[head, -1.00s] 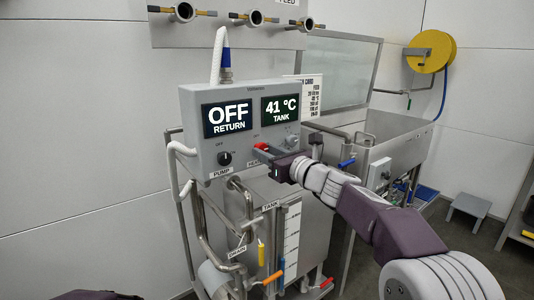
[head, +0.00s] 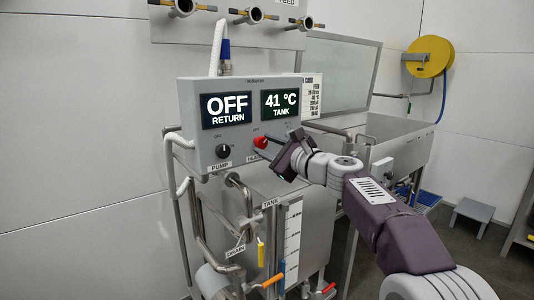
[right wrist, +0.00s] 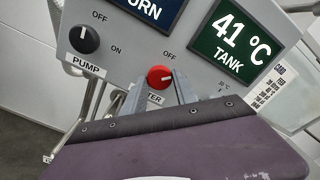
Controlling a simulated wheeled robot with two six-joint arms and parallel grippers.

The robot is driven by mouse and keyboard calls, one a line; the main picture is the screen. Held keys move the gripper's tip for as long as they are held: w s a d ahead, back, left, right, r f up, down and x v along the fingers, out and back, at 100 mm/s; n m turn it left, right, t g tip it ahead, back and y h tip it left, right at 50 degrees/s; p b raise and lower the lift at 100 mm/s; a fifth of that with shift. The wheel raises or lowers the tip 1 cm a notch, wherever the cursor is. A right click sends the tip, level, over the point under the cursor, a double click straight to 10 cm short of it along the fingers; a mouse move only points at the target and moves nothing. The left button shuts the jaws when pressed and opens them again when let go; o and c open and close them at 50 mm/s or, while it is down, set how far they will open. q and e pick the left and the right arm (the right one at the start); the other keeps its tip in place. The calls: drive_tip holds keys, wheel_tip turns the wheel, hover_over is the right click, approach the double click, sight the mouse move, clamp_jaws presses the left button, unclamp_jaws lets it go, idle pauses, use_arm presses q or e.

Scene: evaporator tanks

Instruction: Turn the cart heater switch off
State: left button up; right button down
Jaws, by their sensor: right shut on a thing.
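The red heater switch (head: 260,141) is a round knob on the front of the grey control box (head: 187,110). It also shows in the right wrist view (right wrist: 160,77), with a white mark pointing to the right and an OFF label above it. Its ON label is hidden. My right gripper (head: 269,145) is at the knob, shut on it, with a grey finger on either side in the right wrist view. The gripper hides part of the HEATER label. My left gripper is out of view.
The black pump knob (head: 223,151) sits left on the same box, its mark toward OFF. Displays read OFF RETURN (head: 226,109) and 41 °C TANK (head: 281,103). Pipes and the tank (head: 318,235) stand below. A steel sink (head: 410,135) is to the right.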

drive_tip(key=n+b, duration=0.2)
drive_tip(key=n, duration=0.2)
drive_tip(key=shift+f+n, duration=0.1)
drive_tip(key=shift+n, duration=0.2)
drive_tip(key=n+b, duration=0.2)
drive_tip(key=n, duration=0.2)
drive_tip(key=shift+n, duration=0.4)
drive_tip(key=c, duration=1)
unclamp_jaws()
